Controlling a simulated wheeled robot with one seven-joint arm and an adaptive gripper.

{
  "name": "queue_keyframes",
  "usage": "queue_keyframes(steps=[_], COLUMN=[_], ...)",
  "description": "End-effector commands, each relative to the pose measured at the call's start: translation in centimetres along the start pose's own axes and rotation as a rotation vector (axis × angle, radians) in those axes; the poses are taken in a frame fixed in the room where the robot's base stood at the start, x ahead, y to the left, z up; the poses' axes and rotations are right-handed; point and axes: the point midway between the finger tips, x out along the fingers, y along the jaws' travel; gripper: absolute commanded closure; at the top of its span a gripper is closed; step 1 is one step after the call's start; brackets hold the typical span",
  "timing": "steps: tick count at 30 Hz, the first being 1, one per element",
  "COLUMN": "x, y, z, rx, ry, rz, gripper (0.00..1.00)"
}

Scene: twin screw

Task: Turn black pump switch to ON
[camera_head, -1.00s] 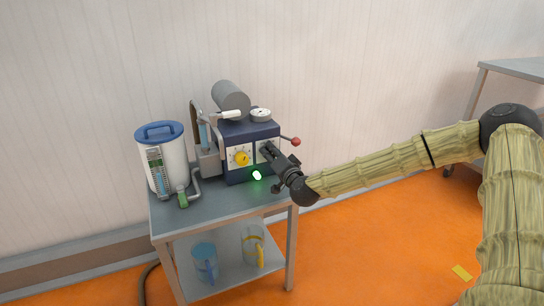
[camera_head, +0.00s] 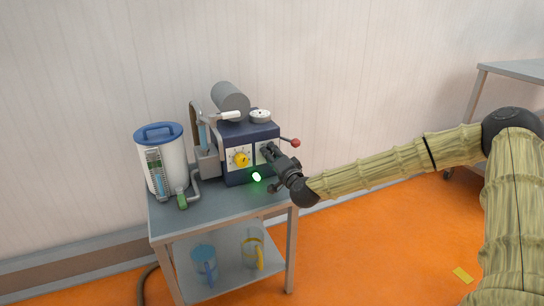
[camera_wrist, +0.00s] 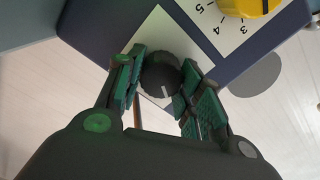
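The black pump switch (camera_wrist: 161,78) is a round knob on a white plate on the dark blue pump box (camera_head: 230,175). A white mark on the knob points toward the bottom of the wrist view. My gripper (camera_wrist: 164,80) has one green-padded finger on each side of the knob, and both pads appear to touch it. In the head view my gripper (camera_head: 268,153) is at the right part of the box front and hides the switch. No ON or OFF lettering is readable.
A yellow dial (camera_head: 241,159) sits left of the switch. A green light (camera_head: 256,177) glows low at the box front. A red-tipped lever (camera_head: 295,142) sticks out right. A blue-lidded container (camera_head: 172,165) stands left on the cart (camera_head: 225,207); two jugs are on its lower shelf.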

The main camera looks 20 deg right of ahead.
Motion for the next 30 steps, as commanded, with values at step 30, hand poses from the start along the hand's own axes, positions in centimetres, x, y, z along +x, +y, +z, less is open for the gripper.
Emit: queue_keyframes(steps=[30], x=[-8.4], y=[0.0], z=[-0.1], rx=[0.001], ry=[0.0], rz=[0.0], gripper=[0.42])
